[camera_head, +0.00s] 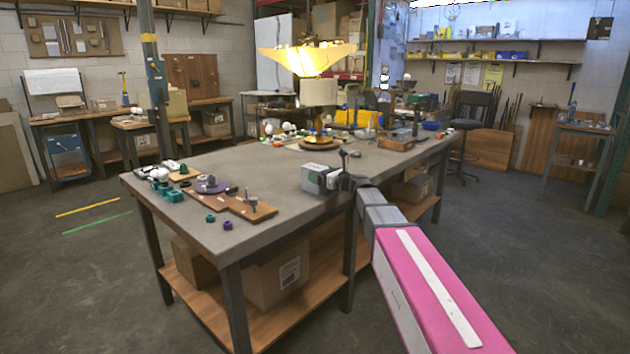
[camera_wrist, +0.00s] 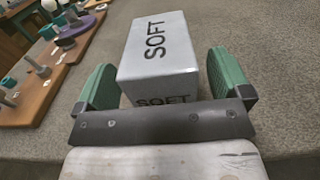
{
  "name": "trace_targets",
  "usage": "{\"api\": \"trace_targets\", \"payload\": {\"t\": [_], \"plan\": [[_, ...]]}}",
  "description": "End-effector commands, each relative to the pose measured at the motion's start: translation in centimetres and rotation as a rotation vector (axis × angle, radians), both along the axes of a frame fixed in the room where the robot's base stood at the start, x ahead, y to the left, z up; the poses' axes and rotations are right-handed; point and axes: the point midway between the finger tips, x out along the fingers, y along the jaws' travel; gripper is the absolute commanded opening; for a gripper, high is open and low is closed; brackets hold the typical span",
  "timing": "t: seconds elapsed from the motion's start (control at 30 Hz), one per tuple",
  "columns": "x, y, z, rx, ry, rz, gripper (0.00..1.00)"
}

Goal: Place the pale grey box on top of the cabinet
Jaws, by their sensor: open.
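The pale grey box (camera_head: 314,178) sits on the grey workbench (camera_head: 275,215) near its front edge. In the wrist view the box (camera_wrist: 158,48) shows the word "SOFT" on its top and its near face. My gripper (camera_head: 333,181) is at the box; in the wrist view its green fingers (camera_wrist: 160,80) stand on both sides of the box's near end. I cannot pick out the cabinet for certain in either view.
Wooden boards with small parts (camera_head: 228,203) lie left of the box. Cardboard boxes (camera_head: 277,280) sit on the lower shelf. Floor is clear at right.

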Motion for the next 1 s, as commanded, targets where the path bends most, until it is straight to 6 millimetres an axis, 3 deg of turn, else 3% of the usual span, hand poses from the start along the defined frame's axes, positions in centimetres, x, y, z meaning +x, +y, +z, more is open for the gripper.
{"api": "trace_targets", "payload": {"t": [0.1, 0.37, 0.53, 0.6, 1.0], "plan": [[1.05, 1.13, -0.01, 0.000, 0.000, 0.001, 0.96], [1.04, 1.28, -0.01, 0.000, 0.000, 0.000, 0.93], [1.04, 1.28, -0.01, 0.000, 0.000, 0.000, 0.38], [1.03, 1.28, 0.00, 0.000, 0.000, 0.000, 0.34], [1.04, 1.28, 0.69, 0.000, -0.002, 0.000, 0.34]]}}
